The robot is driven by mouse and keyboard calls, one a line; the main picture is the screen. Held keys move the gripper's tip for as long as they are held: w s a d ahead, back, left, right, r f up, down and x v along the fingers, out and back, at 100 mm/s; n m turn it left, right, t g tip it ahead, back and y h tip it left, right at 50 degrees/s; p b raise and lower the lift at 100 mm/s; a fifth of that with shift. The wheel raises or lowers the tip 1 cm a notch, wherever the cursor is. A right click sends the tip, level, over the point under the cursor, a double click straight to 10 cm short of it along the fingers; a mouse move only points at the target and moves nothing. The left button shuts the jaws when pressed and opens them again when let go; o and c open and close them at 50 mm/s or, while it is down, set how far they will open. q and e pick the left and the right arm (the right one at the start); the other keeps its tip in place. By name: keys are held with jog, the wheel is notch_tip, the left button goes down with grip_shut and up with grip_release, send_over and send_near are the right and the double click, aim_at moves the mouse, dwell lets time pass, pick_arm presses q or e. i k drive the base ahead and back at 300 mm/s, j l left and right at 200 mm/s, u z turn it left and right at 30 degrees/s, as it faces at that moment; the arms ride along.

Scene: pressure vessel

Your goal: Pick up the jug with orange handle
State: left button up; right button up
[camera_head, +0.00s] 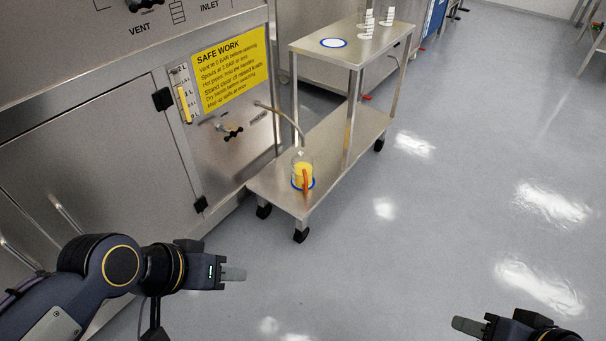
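The jug with the orange handle (302,172) stands upright on the lower shelf of a steel cart, near its front end. It is clear, holds yellow liquid, and its orange handle faces me. It sits on a blue-edged round mark. My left gripper (234,274) is at the lower left, in front of the cart and apart from the jug. My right gripper (466,325) is at the bottom right, far from the jug. Each gripper shows its fingers edge-on, so I cannot tell whether either is open. Nothing shows in them.
A spout pipe (280,113) from the steel vessel cabinet (100,140) reaches above the lower shelf. Floor (430,230) to the right is clear.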

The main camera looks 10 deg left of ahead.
aim_at(302, 164)
jog(key=z, duration=0.35)
jog(key=i+j+z, duration=0.4)
jog(key=j, duration=0.15)
jog(key=i+j+z, duration=0.2)
jog(key=j+z, duration=0.2)
jog(key=j, duration=0.25)
jog(key=i+j, duration=0.15)
jog(key=j, duration=0.15)
jog(key=i+j, duration=0.1)
jog(key=j, duration=0.25)
jog(key=i+j, duration=0.15)
jog(key=j, duration=0.15)
